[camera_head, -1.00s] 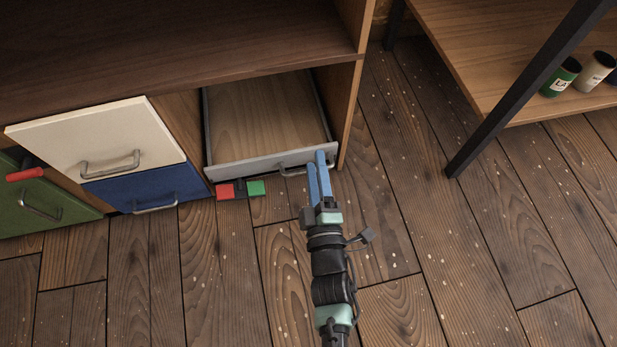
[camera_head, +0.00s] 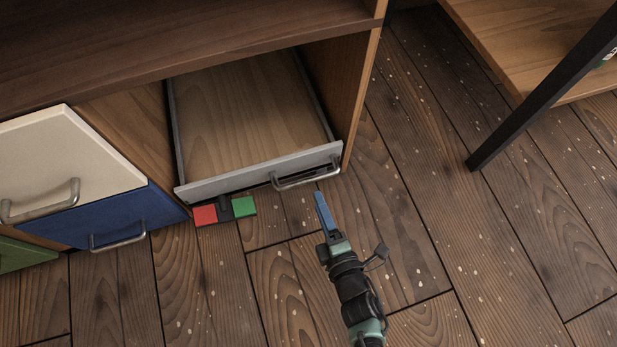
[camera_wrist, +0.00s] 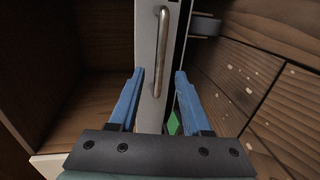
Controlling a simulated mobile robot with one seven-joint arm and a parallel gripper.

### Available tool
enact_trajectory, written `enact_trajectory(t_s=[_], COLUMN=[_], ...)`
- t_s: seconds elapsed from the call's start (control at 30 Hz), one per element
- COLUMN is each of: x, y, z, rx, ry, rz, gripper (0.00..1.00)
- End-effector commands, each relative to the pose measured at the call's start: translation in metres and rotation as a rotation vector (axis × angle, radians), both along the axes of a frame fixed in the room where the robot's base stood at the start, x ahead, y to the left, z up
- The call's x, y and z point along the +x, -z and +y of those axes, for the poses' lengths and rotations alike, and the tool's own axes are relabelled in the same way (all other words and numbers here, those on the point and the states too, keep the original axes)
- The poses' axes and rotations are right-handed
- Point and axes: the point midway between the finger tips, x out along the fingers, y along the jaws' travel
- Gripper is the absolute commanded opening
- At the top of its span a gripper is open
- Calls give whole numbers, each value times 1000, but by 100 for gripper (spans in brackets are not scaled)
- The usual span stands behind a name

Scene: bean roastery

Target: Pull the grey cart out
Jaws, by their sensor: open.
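The grey cart (camera_head: 228,182) is a low, tray-like box with a light wood bottom and a thin grey front, standing in the right bay of the wooden cabinet. Its metal bar handle (camera_head: 305,180) is on the right part of the front. My gripper (camera_head: 319,194) has blue fingers and is just in front of and below the handle in the head view. In the wrist view the fingers are spread apart, with the handle (camera_wrist: 161,50) lined up between them, mostly beyond the tips. The fingers hold nothing. The head view shows the fingers nearly overlapping.
A red block (camera_head: 205,215) and a green block (camera_head: 243,206) lie on the floor before the cart's left part. Blue (camera_head: 120,220) and cream (camera_head: 70,150) fronts are at left. A black table leg (camera_head: 540,90) stands right.

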Motion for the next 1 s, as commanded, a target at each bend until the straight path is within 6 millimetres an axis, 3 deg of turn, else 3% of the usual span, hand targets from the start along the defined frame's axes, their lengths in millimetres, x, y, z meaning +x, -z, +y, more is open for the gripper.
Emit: enact_trajectory(t_s=[0.1,0.4,0.7,1.0], x=[22,61,78,79], y=[10,17,18,17], z=[10,22,26,26], rx=[1,1,1,2], ry=[-6,-4,-1,0], rz=[-3,-1,-1,1], gripper=[48,48,48,48])
